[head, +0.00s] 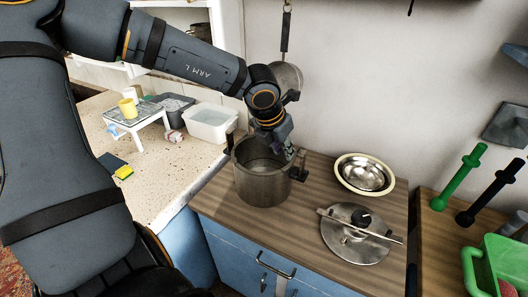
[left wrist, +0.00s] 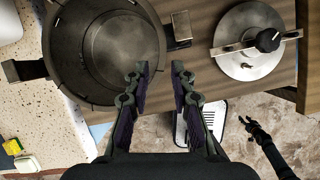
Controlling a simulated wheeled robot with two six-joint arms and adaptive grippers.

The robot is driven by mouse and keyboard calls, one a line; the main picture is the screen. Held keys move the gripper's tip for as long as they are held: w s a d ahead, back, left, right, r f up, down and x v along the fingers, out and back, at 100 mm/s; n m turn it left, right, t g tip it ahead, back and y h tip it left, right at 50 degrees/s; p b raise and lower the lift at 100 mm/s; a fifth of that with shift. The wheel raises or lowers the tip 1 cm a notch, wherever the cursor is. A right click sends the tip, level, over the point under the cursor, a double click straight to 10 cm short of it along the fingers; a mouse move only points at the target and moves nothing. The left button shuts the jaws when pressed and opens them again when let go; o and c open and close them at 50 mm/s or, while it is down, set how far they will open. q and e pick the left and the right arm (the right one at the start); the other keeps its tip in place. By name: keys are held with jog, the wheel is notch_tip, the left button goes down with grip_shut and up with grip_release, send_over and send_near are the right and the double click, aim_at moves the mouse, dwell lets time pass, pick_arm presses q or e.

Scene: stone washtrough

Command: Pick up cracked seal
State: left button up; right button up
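A steel pot (head: 262,185) with black side handles stands on the wooden counter. It also shows in the left wrist view (left wrist: 105,50), with a dark band round its rim. I cannot tell if this band is the cracked seal; no crack shows. A cream ring (head: 340,181) surrounds a steel bowl (head: 366,172) behind the lid. My left gripper (head: 283,150) is at the pot's right side, from above. In the left wrist view its fingers (left wrist: 159,75) are apart with nothing between them. A dark claw-like part (left wrist: 256,132), possibly my right gripper, is low at the right.
The lid (head: 350,243) with clamp bar and black knob lies right of the pot. Left are a white tub (head: 210,122), a small white stand (head: 137,118) with a yellow cup, and a sponge (head: 124,172). Green and black tools and a green crate (head: 490,268) stand right.

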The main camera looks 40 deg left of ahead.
aim_at(289, 165)
pick_arm(q)
jog(key=shift+d+p+x, duration=0.2)
jog(key=shift+p+x, duration=0.5)
jog(key=shift+x, duration=2.45)
jog(key=shift+r, duration=0.15)
jog(key=shift+c, duration=0.8)
grip_shut()
